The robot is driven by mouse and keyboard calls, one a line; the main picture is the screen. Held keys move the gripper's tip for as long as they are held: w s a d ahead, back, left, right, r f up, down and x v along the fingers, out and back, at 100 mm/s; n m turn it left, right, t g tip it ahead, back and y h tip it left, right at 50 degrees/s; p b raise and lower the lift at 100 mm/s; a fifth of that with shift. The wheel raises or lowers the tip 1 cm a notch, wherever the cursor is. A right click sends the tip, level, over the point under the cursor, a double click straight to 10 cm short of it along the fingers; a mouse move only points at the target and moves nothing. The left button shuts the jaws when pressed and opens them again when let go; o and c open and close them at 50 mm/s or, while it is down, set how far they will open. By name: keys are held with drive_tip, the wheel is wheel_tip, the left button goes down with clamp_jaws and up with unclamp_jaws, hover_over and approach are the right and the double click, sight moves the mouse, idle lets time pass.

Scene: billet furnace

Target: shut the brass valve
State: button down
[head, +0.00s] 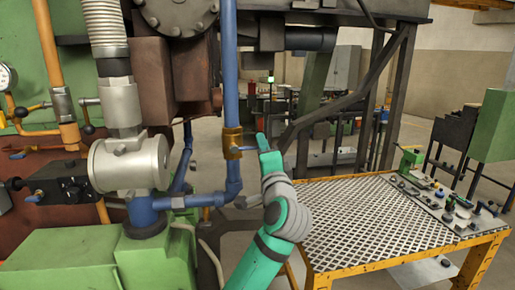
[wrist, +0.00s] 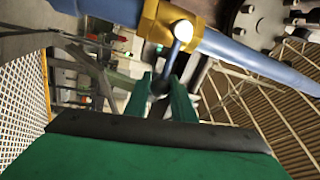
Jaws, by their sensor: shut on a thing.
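The brass valve (head: 232,144) sits on a vertical blue pipe (head: 230,70) left of the middle in the head view. Its thin blue lever (head: 246,148) points right, roughly square to the pipe. My green gripper (head: 264,145) is at the lever's outer end, to the right of the valve body. In the wrist view the brass body (wrist: 166,20) is at the top, with the lever (wrist: 173,55) running down between my gripper's fingers (wrist: 160,88). The fingers are shut on the lever's end, which they partly hide.
A yellow-framed table (head: 345,225) with a patterned metal top stands at the right, with small fittings (head: 445,205) along its far side. Grey machinery (head: 130,165) and a green housing (head: 75,255) stand left of the pipe. A dark slanted beam (head: 345,95) is behind my gripper.

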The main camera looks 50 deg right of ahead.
drive_tip(key=shift+f, duration=0.1)
drive_tip(key=c, duration=1.5)
unclamp_jaws()
drive_tip(key=v, duration=1)
drive_tip(key=shift+s+a+f, duration=0.1)
drive_tip(key=shift+s+a, duration=0.15)
